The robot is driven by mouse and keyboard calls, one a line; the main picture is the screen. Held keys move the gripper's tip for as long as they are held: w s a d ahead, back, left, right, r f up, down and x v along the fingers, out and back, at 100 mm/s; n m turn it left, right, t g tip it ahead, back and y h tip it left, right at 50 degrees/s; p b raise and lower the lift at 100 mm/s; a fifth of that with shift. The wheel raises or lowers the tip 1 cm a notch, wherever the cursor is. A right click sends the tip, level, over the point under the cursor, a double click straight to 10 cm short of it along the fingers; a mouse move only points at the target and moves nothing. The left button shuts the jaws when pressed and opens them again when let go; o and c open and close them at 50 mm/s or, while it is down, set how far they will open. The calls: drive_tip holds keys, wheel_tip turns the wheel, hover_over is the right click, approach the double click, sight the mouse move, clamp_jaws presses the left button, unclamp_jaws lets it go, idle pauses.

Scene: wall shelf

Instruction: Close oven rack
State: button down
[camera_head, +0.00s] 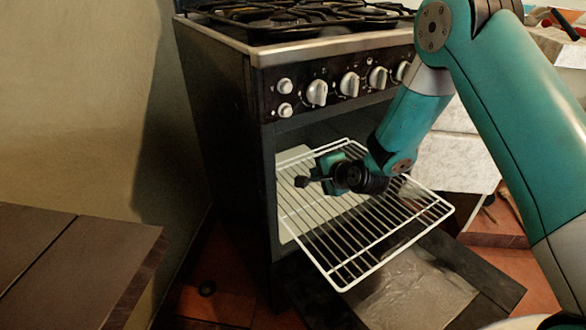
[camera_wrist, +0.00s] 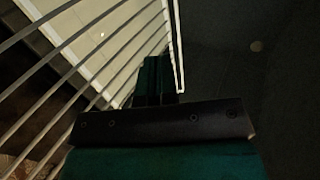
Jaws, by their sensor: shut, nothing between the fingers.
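The white wire oven rack (camera_head: 352,273) is pulled partly out of the oven (camera_head: 225,120), above the lowered oven door (camera_head: 425,290). My gripper (camera_head: 303,181) is shut and empty. In the head view it appears over the rack's left part, near the oven opening, pointing left. In the wrist view the gripper (camera_wrist: 158,75) is beside the rack's rods (camera_wrist: 85,65), near a white edge rod. I cannot tell whether it touches the rack. My arm hides part of the rack's right rear and the opening.
A dark wooden table (camera_head: 75,260) stands at the front left. Stove knobs (camera_head: 317,93) stick out above the opening, with burner grates (camera_head: 290,15) on top. A pale cabinet (camera_head: 455,160) is at the right. Some tiled floor shows between table and oven.

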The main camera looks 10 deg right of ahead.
drive_tip(key=b, duration=0.3)
approach(289, 162)
drive_tip(key=f, duration=0.1)
drive_tip(key=w+f, duration=0.1)
drive_tip(key=f, duration=0.1)
drive_tip(key=shift+w+a+f, duration=0.2)
drive_tip(key=shift+a+f, duration=0.15)
drive_tip(key=w, duration=0.1)
drive_tip(key=w+a, duration=0.1)
drive_tip(key=w, duration=0.1)
drive_tip(key=shift+w+a+b, duration=0.15)
drive_tip(key=shift+a+b, duration=0.05)
drive_tip(key=shift+b, duration=0.1)
drive_tip(key=shift+w+a, duration=0.15)
drive_tip(key=shift+w, duration=0.3)
drive_tip(key=shift+w, duration=0.1)
